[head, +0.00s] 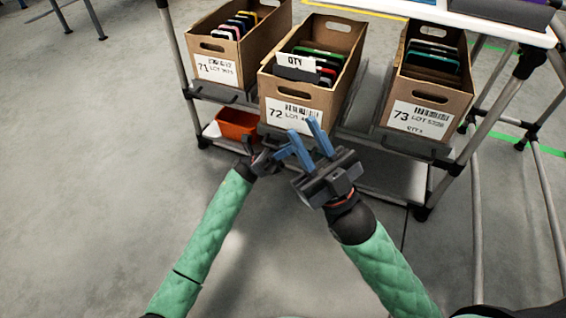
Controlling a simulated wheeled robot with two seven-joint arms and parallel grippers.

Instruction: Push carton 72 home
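Carton 72 (290,115) is a brown open-topped box in the middle of a tilted rack shelf. Its front carries a hand hole and a white label, and it seems to stick out over the shelf's front lip. Dark, green and red items and a white QTY card (296,62) are inside. My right gripper (304,127) has its two blue fingers apart with nothing between them. It overlaps the label's lower right in view; contact cannot be told. My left gripper (268,154) is dark and partly hidden, just below the carton's front; its finger opening is unclear.
Carton 71 (218,71) stands left and carton 73 (411,117) right, each behind a dark shelf lip. An orange bin (236,124) sits on the lower shelf (385,176). Rack posts flank the cartons. A white-edged top shelf (470,20) is at upper right.

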